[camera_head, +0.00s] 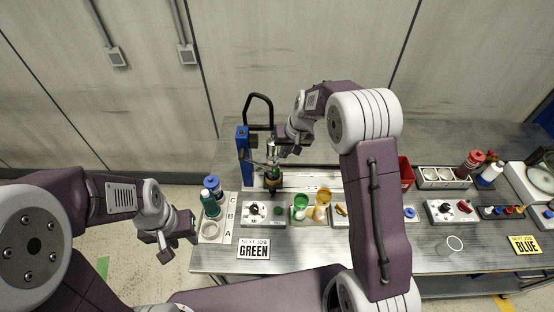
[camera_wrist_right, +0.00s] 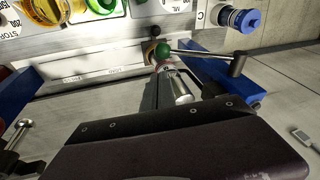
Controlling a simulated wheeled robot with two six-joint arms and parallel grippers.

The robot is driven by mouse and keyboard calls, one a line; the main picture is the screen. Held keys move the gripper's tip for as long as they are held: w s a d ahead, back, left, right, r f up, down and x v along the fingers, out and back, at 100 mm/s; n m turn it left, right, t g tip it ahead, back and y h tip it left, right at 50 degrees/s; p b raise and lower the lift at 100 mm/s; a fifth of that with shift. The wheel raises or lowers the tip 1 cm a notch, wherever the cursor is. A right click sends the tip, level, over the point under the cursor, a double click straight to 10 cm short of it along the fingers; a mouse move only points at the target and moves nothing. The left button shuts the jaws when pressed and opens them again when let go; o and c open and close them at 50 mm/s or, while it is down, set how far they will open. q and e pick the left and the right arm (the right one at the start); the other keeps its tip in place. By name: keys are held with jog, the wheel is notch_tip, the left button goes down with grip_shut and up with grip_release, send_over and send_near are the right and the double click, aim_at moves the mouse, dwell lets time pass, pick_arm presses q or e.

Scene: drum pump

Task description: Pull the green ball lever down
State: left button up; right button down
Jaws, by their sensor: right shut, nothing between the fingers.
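The green ball (camera_wrist_right: 163,50) sits on the end of a dark lever (camera_wrist_right: 205,54) in the right wrist view, beside the blue pump column (camera_wrist_right: 245,95). In the head view the blue column (camera_head: 244,155) stands at the table's back left, and the ball is small and partly hidden below my right gripper (camera_head: 273,150). That gripper is shut and empty, and in its wrist view its fingertips (camera_wrist_right: 167,68) are close to the ball. I cannot tell whether they touch it. My left gripper (camera_head: 182,240) hangs at the table's left edge, away from the lever; its finger gap is unclear.
A white tray (camera_head: 229,232) with bottles stands left of the pump. A "NEXT JOB GREEN" sign (camera_head: 254,249) lies near the front edge. A red bin (camera_head: 406,172) is farther right.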

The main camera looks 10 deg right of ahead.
aim_at(273, 168)
jog(key=a+f, duration=0.1)
jog(key=a+f+p, duration=0.1)
jog(key=f, duration=0.1)
jog(key=shift+s+a+f, duration=0.15)
jog(key=shift+a, duration=0.2)
jog(key=shift+a+f, duration=0.2)
jog(key=shift+f, duration=0.35)
jog(key=f+b, duration=0.2)
jog(key=shift+a+f+b, duration=0.35)
jog(key=shift+b, duration=0.05)
jog(key=shift+r, duration=0.2)
